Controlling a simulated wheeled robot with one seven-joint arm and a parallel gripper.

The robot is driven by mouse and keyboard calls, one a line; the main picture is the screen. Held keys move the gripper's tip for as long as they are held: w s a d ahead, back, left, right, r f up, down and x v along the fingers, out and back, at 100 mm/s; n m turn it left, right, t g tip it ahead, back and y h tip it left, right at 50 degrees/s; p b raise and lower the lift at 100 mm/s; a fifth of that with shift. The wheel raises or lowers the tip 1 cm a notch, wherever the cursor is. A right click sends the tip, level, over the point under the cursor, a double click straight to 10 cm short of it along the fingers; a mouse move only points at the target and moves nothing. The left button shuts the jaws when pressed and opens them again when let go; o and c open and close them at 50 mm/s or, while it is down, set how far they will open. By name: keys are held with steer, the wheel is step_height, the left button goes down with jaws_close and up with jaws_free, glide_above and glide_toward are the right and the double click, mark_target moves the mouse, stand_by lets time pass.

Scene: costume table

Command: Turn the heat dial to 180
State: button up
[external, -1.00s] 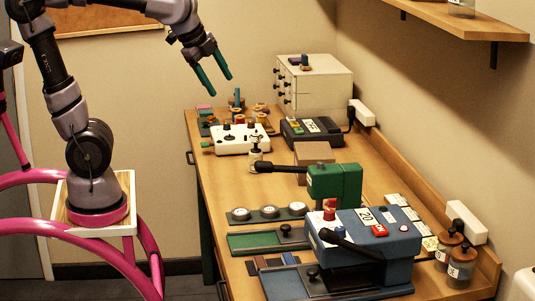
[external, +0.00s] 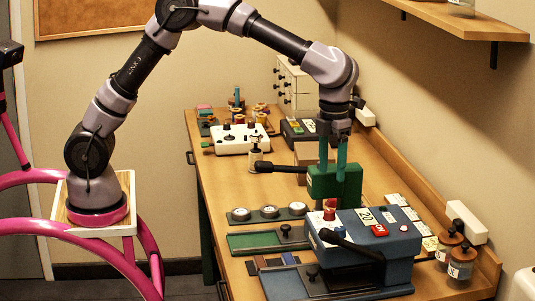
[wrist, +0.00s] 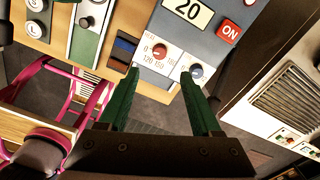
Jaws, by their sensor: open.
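The blue heat press (external: 375,240) stands at the front of the table, with a display reading 20 (wrist: 188,9). In the wrist view the red heat dial (wrist: 159,51) sits on its white panel, with 120, 150 and 180 printed around it. The dial's pointer is too small to read. A blue dial (wrist: 196,71) is to its right. My gripper (wrist: 162,76) is open and empty, its green fingers pointing down at the panel. The red dial shows just beyond the gap between the fingertips, apart from them. In the external view my gripper (external: 332,172) hangs above the press's back left.
A red ON button (wrist: 229,31) is beside the display. A green press (external: 325,185) with a black lever (external: 280,167) stands behind. The blue press has its own black lever (external: 350,243). Brown-lidded jars (external: 460,262) stand at right. Round white pieces (external: 268,211) lie at left.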

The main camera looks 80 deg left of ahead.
mark_target(330, 211)
step_height(330, 211, down, 10)
steer(key=shift+f, duration=0.25)
stand_by(0.3)
jaws_close()
